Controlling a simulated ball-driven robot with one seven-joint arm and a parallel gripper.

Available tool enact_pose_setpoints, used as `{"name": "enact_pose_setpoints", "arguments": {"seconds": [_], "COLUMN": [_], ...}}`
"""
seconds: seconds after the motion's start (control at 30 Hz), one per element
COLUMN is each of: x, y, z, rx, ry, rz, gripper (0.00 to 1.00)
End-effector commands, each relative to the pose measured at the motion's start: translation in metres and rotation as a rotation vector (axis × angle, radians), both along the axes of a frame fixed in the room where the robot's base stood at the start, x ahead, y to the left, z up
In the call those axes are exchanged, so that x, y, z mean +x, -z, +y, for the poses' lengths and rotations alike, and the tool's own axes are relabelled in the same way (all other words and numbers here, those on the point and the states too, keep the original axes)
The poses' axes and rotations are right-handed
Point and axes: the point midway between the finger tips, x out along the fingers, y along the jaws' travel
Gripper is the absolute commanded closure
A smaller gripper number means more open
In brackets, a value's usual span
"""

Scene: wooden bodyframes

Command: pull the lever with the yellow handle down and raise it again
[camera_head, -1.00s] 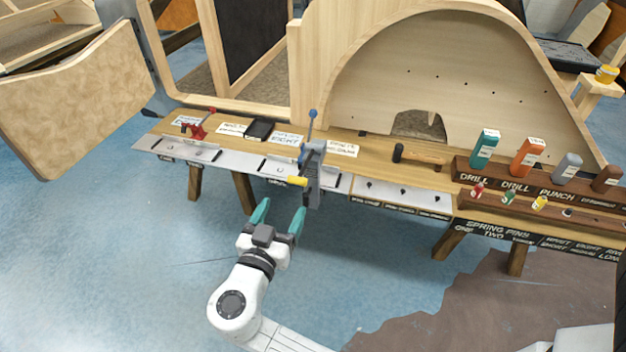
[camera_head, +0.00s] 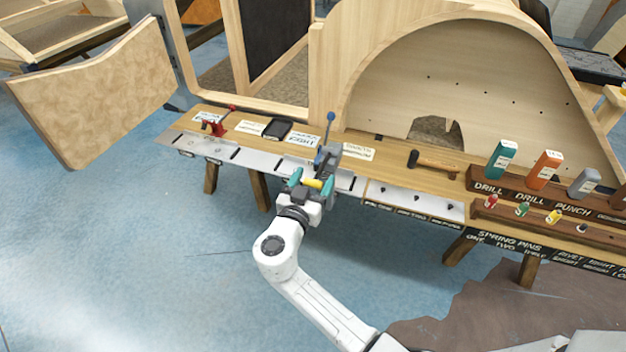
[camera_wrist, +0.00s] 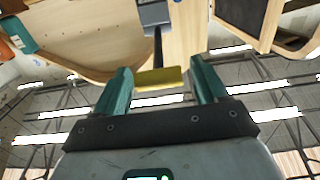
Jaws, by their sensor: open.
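The lever's yellow handle (camera_head: 313,184) sticks out at the front of a grey device (camera_head: 326,165) clamped at the bench edge. A blue-knobbed rod (camera_head: 330,117) rises from the device. My gripper (camera_head: 311,182) is open, with one teal finger on each side of the yellow handle. In the wrist view, the yellow handle (camera_wrist: 160,79) lies crosswise between the teal fingertips of my gripper (camera_wrist: 160,82), with a gap on the right; whether the left finger touches it I cannot tell. A dark rod links the handle to a grey block (camera_wrist: 155,14).
The wooden bench (camera_head: 385,160) carries a red clamp (camera_head: 213,125), a black box (camera_head: 278,129), paper labels and a black-headed hammer (camera_head: 432,160). Coloured bottles stand in a rack (camera_head: 480,185) at right. Open blue floor (camera_head: 200,270) lies in front.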

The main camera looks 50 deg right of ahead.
Motion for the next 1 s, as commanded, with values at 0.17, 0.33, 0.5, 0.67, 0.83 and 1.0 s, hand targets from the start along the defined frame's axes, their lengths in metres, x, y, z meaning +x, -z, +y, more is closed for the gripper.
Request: {"name": "enact_pose_setpoints", "arguments": {"seconds": [0.17,0.33,0.5,0.67,0.83,1.0], "x": [0.0000,-0.0001,-0.0001,-0.0001,-0.0002,-0.0002], "y": [0.0000,0.0000,0.0000,0.0000,0.0000,-0.0004], "z": [0.0001,0.0003,0.0004,0.0004,0.0005,0.0005], "rx": [0.000,0.000,0.000,0.000,0.000,0.001], "ry": [0.000,0.000,0.000,0.000,0.000,0.000], "rz": [0.000,0.000,0.000,0.000,0.000,0.000], "gripper": [0.31,0.48,0.64,0.79,0.96,1.00]}}
